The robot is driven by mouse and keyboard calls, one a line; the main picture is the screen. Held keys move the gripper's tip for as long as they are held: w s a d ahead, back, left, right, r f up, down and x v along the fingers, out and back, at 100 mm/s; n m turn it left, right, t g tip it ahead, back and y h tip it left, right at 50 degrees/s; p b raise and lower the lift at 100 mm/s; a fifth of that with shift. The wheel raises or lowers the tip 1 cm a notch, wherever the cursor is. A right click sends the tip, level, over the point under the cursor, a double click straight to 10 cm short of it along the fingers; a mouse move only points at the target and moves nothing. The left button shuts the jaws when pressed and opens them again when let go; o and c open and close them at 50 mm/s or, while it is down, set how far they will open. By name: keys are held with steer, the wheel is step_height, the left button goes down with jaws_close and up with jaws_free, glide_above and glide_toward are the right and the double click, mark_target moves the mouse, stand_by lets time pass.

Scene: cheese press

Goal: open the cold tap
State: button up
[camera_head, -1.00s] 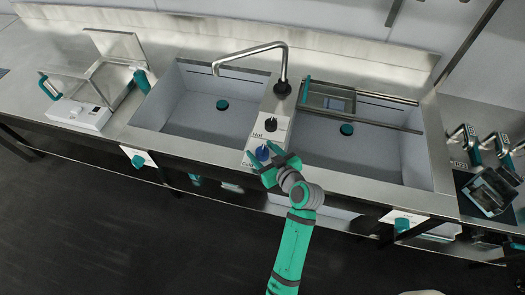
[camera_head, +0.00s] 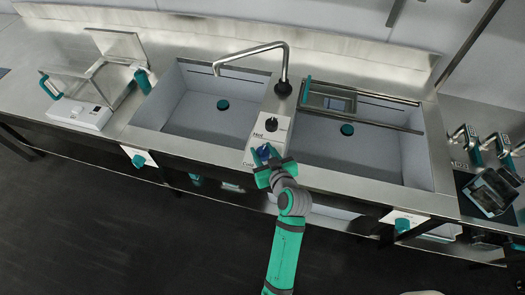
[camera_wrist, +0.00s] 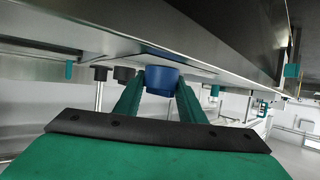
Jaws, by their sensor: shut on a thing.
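The cold tap is a blue knob (camera_wrist: 161,79), on the light panel (camera_head: 252,143) between the two sinks in the head view. The panel is lettered Hot at the black knob (camera_head: 271,124) and Cold near the front edge. My gripper (camera_head: 264,152) is at the blue knob. In the wrist view my gripper (camera_wrist: 158,95) has one green finger on each side of the knob, shut on it. The gripper covers most of the knob in the head view. The knob's turn angle cannot be read.
A bent metal spout (camera_head: 250,50) rises behind the panel. The left sink (camera_head: 190,105) and right sink (camera_head: 370,155) lie on either side. A white device (camera_head: 80,113) stands at the left. Dark machines (camera_head: 488,190) stand at the right.

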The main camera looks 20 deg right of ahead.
steer(key=m+h, duration=0.4)
steer(key=shift+g+h, duration=0.3)
steer(key=shift+g, duration=0.1)
steer(key=m+g+h, duration=0.3)
steer(key=m+h, duration=0.2)
steer(key=shift+a+r, duration=0.1)
steer(key=m+g+h, duration=0.2)
steer(key=m, duration=0.1)
steer(key=shift+g, duration=0.4)
steer(key=shift+m+g+h, duration=0.9)
steer(key=shift+m+g, duration=1)
steer(key=shift+g, duration=0.2)
steer(key=shift+s, duration=0.1)
steer(key=o, duration=1)
steer(key=shift+f, duration=0.2)
steer(key=shift+o, duration=0.2)
steer(key=shift+r, duration=0.1)
